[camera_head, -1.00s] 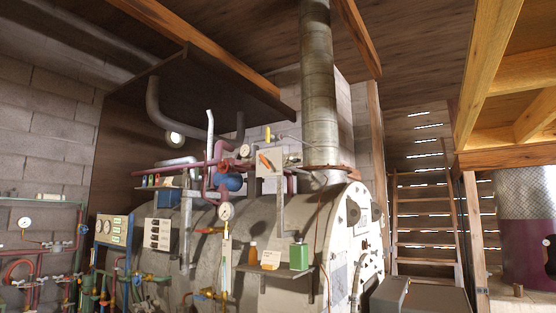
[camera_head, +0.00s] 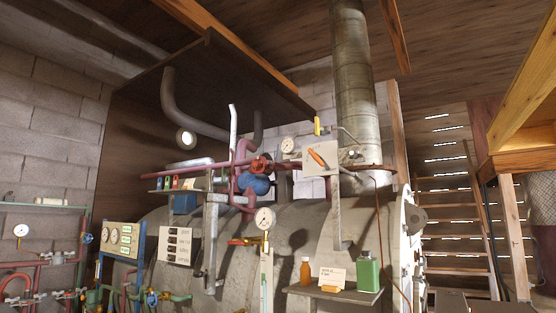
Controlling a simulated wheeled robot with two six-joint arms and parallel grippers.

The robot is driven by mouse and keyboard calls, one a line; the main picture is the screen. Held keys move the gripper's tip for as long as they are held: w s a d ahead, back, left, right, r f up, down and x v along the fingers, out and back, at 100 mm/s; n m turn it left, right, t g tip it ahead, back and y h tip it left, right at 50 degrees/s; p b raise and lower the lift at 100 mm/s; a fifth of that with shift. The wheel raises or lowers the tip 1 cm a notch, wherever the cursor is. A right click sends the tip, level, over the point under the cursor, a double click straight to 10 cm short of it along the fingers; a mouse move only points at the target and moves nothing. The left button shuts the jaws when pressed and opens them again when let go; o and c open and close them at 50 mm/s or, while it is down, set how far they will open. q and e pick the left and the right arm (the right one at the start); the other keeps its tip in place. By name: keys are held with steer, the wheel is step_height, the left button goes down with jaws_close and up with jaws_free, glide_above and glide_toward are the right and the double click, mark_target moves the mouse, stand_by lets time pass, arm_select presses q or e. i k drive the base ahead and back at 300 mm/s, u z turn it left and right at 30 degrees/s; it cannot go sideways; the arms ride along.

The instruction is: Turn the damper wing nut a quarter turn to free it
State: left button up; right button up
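The flue pipe (camera_head: 355,90) rises from the back of the big pale boiler drum (camera_head: 330,225) to the roof. A pale square plate (camera_head: 320,168) with an orange lever (camera_head: 316,157) stands in front of the flue's lower end, on a grey upright. A small grey fitting (camera_head: 352,155) sits just right of the plate, by the flue. It may be the damper wing nut, but it is too small to tell its shape or angle. Neither of my grippers is in view.
A shelf (camera_head: 345,293) on the drum's front holds an orange bottle (camera_head: 306,271), a card and a green can (camera_head: 368,274). A round gauge (camera_head: 265,218) and blue-red valve (camera_head: 256,184) are left of the plate. A wooden ladder (camera_head: 455,215) stands at right.

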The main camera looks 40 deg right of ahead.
mark_target(353, 154)
steer(key=u, duration=0.25)
steer(key=i, duration=1.4)
steer(key=z, duration=0.55)
steer(key=i, duration=0.9)
steer(key=z, duration=0.65)
